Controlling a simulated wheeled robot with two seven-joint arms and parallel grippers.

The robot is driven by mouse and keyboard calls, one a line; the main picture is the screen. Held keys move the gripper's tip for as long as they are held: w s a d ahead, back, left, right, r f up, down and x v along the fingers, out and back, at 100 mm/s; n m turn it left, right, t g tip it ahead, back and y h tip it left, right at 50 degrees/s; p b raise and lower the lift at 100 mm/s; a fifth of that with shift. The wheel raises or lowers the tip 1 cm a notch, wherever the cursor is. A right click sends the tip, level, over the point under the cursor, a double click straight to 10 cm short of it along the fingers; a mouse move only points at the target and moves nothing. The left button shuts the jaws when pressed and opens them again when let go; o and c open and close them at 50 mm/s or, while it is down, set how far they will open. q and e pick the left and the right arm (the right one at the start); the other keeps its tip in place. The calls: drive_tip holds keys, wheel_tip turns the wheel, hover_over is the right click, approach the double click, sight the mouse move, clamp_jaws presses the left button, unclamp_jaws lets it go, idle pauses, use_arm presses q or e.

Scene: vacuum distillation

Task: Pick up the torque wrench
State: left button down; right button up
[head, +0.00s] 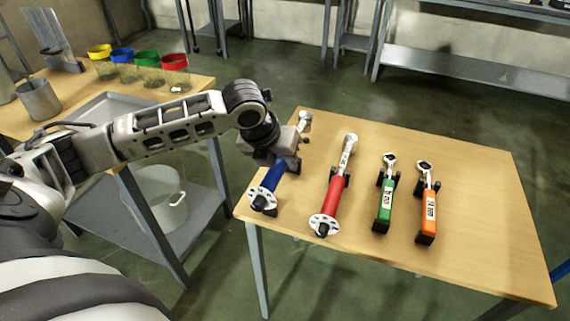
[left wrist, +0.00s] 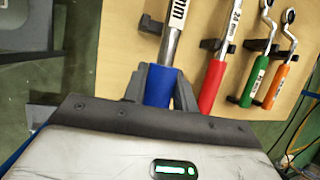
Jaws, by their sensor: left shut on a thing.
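The torque wrench with the blue handle (head: 268,187) is at the left end of the wooden table, its metal head at the far end and a round dial at the near end. My left gripper (head: 282,160) is over it and shut on its blue handle. In the left wrist view the fingers stand on both sides of the blue handle (left wrist: 160,86). Its shaft still lies at a black holder (left wrist: 151,25); I cannot tell whether it is raised. The gripper hides the wrench's middle in the head view. My right gripper is not in view.
A red-handled wrench (head: 333,193), a green-handled one (head: 384,205) and an orange-handled one (head: 428,213) lie to the right on the table (head: 480,190). The table's right part is clear. A side table (head: 195,88) with a tray and several jars stands at the left.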

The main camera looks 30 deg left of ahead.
sight(264, 199)
use_arm(q)
drive_tip(key=s+r, duration=0.1)
drive_tip(key=r, duration=0.1)
drive_tip(key=s+d+r, duration=0.1)
drive_tip(key=s+r, duration=0.2)
drive_tip(key=s, duration=0.1)
drive_tip(key=s+d+r, duration=0.1)
drive_tip(key=s, duration=0.2)
drive_tip(key=s+d+r, duration=0.1)
drive_tip(key=s, duration=0.2)
drive_tip(key=shift+d+r+p, duration=0.2)
drive_tip(key=shift+d+p, duration=0.05)
drive_tip(key=shift+p, duration=0.05)
drive_tip(key=c, duration=1.6)
unclamp_jaws()
drive_tip(key=shift+c, duration=0.2)
clamp_jaws()
